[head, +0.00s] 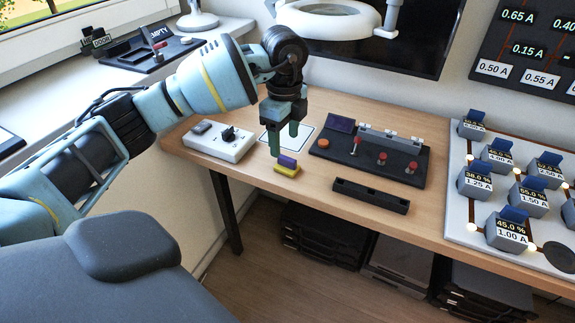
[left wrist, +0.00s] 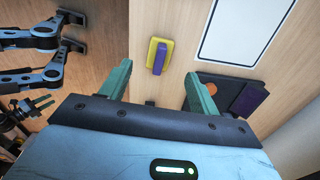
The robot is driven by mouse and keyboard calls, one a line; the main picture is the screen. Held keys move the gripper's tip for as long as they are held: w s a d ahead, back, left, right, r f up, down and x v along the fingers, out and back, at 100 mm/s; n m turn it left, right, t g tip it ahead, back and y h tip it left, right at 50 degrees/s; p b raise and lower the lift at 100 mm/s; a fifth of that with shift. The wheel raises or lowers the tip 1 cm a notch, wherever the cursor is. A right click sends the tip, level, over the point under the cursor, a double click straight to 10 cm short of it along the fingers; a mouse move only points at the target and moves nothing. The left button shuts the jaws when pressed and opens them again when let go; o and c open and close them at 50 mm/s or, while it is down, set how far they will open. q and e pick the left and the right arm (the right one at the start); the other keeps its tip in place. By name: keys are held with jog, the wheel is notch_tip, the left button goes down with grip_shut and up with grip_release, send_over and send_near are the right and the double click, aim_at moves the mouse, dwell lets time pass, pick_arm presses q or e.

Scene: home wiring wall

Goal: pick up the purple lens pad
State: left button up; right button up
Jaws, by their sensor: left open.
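The purple lens pad (head: 287,160) is a small block on a yellow base (head: 287,170) on the wooden table; it also shows in the left wrist view (left wrist: 160,58), with the yellow base (left wrist: 151,53) beneath it. My left gripper (head: 284,143) is open and empty, its green fingers pointing down just above the pad. In the left wrist view the pad lies between and a little beyond the two fingertips (left wrist: 157,72), not touched.
A white box with a knob (head: 219,140) stands left of the pad, and a white sheet (head: 299,143) lies behind. A black tray with a purple plate and red buttons (head: 365,163) and a black slotted bar (head: 371,195) are to the right. Table around the pad is clear.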

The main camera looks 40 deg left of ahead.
aim_at(287, 158)
pick_arm(q)
jog(key=shift+d+f+b, duration=0.15)
jog(key=shift+f+b, duration=0.05)
jog(key=shift+f, duration=1.55)
jog(key=shift+d+f+b, duration=0.1)
jog(key=shift+f+b, duration=0.1)
jog(key=shift+f, duration=1.5)
jog(key=shift+c, duration=0.3)
jog(key=c, duration=1)
jog(key=shift+w+r, duration=0.1)
jog(key=shift+r, duration=0.1)
jog(key=shift+r, duration=0.6)
notch_tip(287, 158, up, 2)
jog(key=shift+r+p, duration=0.25)
jog(key=shift+p, duration=0.1)
jog(key=s+d, duration=0.3)
jog(key=s, duration=0.4)
jog(key=s+d+r, duration=0.1)
jog(key=s+d, duration=0.3)
jog(key=s, duration=0.3)
jog(key=shift+s+d+p, duration=0.15)
jog(key=shift+s+p, duration=0.05)
jog(key=shift+p, duration=0.25)
